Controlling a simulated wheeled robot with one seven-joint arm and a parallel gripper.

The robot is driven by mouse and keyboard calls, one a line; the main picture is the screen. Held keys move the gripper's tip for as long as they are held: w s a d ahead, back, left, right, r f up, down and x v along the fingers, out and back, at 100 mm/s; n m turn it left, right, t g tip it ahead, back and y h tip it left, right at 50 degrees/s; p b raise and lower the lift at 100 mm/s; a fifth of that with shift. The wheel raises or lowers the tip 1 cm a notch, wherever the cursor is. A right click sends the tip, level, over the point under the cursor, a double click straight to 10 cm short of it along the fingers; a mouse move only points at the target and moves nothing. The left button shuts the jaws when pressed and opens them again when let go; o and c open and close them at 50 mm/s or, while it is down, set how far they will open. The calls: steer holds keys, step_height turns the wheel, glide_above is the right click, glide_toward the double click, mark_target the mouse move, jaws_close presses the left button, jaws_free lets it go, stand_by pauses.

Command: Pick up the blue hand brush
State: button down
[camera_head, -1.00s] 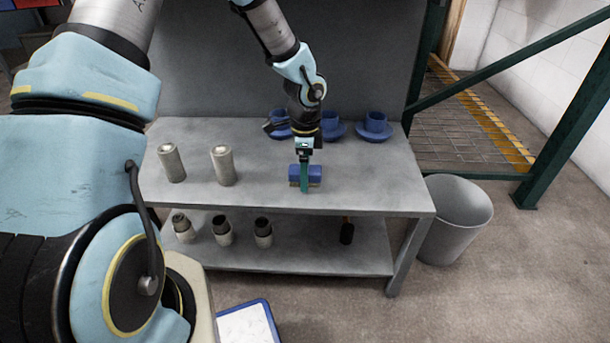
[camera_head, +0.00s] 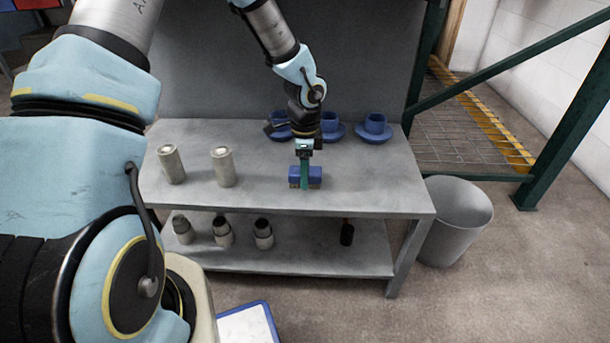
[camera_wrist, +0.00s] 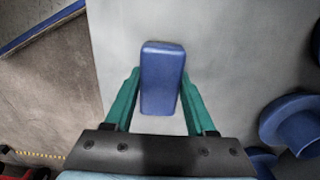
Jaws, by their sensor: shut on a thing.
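The blue hand brush (camera_head: 315,174) is on or just above the grey bench top (camera_head: 370,185), near its front edge; I cannot tell whether it touches the bench. My gripper (camera_head: 304,180) reaches down onto it from above, with its green fingers around the brush. In the wrist view the brush (camera_wrist: 162,75) lies lengthwise between the two green fingertips of my gripper (camera_wrist: 162,88), which are shut on its sides. The underside of the brush is mostly hidden.
Blue cups on saucers (camera_head: 374,128) stand behind my gripper. Two pale cylinders (camera_head: 222,166) stand to the left on the bench. Several dark-topped containers (camera_head: 222,232) and a dark-handled tool (camera_head: 347,233) are on the lower shelf. A grey bin (camera_head: 455,215) stands right of the bench.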

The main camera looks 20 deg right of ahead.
step_height(320, 180, up, 11)
steer(key=p, duration=0.3)
steer(key=shift+f, duration=0.2)
